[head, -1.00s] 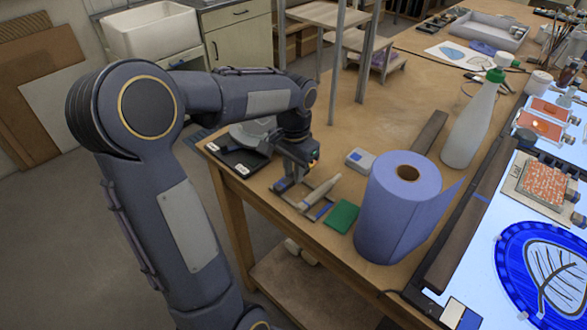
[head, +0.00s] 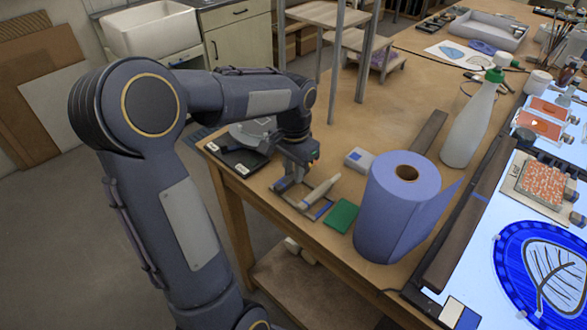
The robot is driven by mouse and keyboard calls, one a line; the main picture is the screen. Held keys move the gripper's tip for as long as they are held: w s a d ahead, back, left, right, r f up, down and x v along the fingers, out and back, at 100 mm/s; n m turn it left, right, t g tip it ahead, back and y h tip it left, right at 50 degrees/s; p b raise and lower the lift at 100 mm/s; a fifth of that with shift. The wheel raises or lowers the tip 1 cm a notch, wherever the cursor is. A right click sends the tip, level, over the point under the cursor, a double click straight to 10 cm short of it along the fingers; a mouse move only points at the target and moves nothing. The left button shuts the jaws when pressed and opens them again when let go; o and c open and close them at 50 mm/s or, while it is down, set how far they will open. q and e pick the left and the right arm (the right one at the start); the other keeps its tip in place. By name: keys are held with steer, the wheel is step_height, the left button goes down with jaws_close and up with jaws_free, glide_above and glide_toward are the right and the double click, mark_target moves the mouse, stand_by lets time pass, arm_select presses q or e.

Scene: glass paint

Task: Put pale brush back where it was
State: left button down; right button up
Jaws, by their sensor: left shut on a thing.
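My left gripper (head: 289,194) is low over the near left corner of the wooden table, fingers pointing down. It is shut on what looks like the pale brush (head: 320,191), a slim, pale, tapered thing beside the fingertips that slants up to the right. Where the fingers meet it is small and partly hidden by the gripper. A flat holder (head: 318,214) with a blue stripe lies right under it; I cannot tell whether the brush touches it. My right gripper is not in view.
A green pad (head: 341,215) and a big blue paper roll (head: 399,205) stand just right of the gripper. A small grey box (head: 359,159) lies behind. A black scale-like device (head: 239,162) sits at the table's left corner.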

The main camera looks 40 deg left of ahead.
arm_select(q)
steer(key=shift+f, duration=0.25)
stand_by(0.3)
steer(key=c, duration=1.2)
jaws_free()
steer(key=shift+s+r, duration=0.1)
steer(key=shift+r, duration=3.85)
steer(key=s+d+f+n+t+h, duration=0.2)
steer(key=s+d+f+t+h, duration=0.1)
steer(key=s+d, duration=1)
steer(key=s+f+t, duration=0.1)
steer(key=s+t, duration=0.1)
steer(key=s, duration=0.2)
steer(key=shift+d+f+n+t+h, duration=0.2)
steer(key=shift+d+n+t+h, duration=0.1)
steer(key=shift+h, duration=0.1)
